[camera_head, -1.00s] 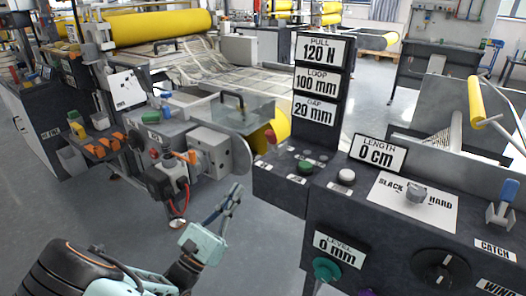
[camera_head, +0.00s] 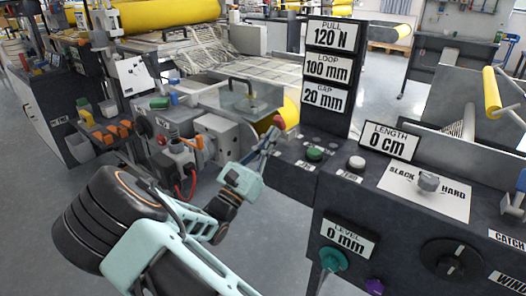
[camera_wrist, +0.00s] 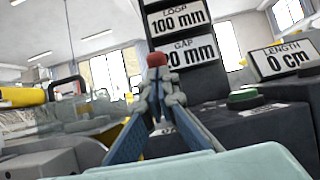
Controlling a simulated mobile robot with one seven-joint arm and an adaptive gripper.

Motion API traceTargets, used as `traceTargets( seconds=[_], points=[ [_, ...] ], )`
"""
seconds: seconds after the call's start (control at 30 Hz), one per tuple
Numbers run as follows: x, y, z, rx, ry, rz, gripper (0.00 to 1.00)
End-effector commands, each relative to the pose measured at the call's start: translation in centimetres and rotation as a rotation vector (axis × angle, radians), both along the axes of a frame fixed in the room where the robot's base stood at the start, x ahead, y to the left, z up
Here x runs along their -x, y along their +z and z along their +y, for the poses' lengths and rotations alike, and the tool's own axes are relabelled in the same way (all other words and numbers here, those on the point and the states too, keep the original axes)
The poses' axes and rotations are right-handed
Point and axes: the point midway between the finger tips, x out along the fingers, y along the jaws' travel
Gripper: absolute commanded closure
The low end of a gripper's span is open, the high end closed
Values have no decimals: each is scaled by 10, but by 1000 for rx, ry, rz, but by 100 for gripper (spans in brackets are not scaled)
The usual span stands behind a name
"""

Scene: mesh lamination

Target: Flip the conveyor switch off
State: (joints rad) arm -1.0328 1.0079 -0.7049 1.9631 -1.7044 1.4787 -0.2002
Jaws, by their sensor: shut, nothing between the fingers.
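A small red knob (camera_head: 278,122) stands at the left end of the dark control panel (camera_head: 287,178). It looks like the tip of a lever, and is probably the conveyor switch; its label is not readable. My gripper (camera_head: 271,136) is shut and empty, with its fingertips right at the knob. In the wrist view the closed fingertips (camera_wrist: 162,92) are just below the red knob (camera_wrist: 157,59) and hide its lower part. I cannot tell whether they touch it.
A green button (camera_head: 315,153) and a white button (camera_head: 357,162) lie to the right on the panel. The display post (camera_head: 328,68) rises behind the panel. A grey machine box with a red cable (camera_head: 181,165) stands left of my gripper. Open floor shows below.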

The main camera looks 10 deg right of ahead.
Motion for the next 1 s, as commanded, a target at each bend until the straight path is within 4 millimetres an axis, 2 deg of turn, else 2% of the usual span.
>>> traceTargets(
  seconds=[1.0],
  points=[
    [-4, 9, -4, -47, 0, 46, 100]
  ],
)
